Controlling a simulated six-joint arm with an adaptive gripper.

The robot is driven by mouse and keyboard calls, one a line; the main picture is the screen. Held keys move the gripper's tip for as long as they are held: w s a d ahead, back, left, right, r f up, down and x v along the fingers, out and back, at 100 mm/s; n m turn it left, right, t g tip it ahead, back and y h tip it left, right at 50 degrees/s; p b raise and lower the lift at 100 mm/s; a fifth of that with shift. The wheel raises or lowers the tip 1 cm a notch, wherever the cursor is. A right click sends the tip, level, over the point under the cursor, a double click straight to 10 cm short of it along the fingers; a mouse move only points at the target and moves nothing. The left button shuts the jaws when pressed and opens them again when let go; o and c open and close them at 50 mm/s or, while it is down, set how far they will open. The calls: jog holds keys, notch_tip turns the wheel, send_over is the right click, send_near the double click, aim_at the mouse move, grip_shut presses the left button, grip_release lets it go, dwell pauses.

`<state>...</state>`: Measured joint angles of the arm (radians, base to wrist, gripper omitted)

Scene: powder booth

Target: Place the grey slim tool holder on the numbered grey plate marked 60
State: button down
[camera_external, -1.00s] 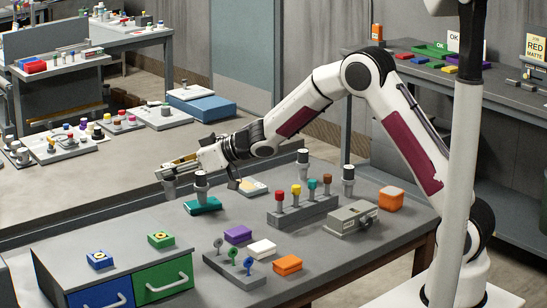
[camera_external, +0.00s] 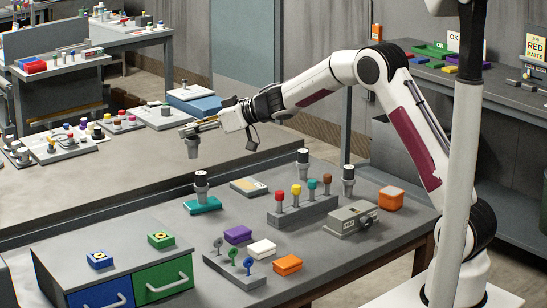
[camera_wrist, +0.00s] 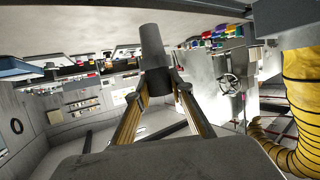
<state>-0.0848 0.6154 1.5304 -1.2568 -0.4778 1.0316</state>
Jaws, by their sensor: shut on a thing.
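My gripper (camera_external: 194,129) is raised above the table's far left side, shut on a slim grey tool holder (camera_external: 192,149) that hangs below its fingertips. In the wrist view, the tool holder (camera_wrist: 154,45) sits between the two fingers and hides what lies behind it. A flat grey plate (camera_external: 249,186) with a tan and pale face lies on the table, lower and to the right of the holder in the picture. I cannot read any number on it, so I cannot tell if it is marked 60.
Two similar holders (camera_external: 303,164) (camera_external: 348,180) stand near the back right. A grey rack (camera_external: 302,210) holds several coloured-top pieces. The drawer unit (camera_external: 110,255) stands at the front left.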

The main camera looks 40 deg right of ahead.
jog(key=w+d+m+t+h, duration=0.1)
jog(key=w+d, duration=0.2)
jog(key=d, duration=0.8)
jog(key=w+d+m+h, duration=0.1)
jog(key=w+d+h, duration=0.1)
jog(key=d, duration=0.9)
jog(key=shift+w+d+f, duration=0.1)
jog(key=shift+f, duration=2.65)
jog(key=shift+f, duration=0.1)
notch_tip(320, 180, down, 6)
jog(key=shift+f+y, duration=0.1)
jog(key=shift+y, duration=0.3)
jog(key=shift+f, duration=1.8)
jog(key=shift+f, duration=0.15)
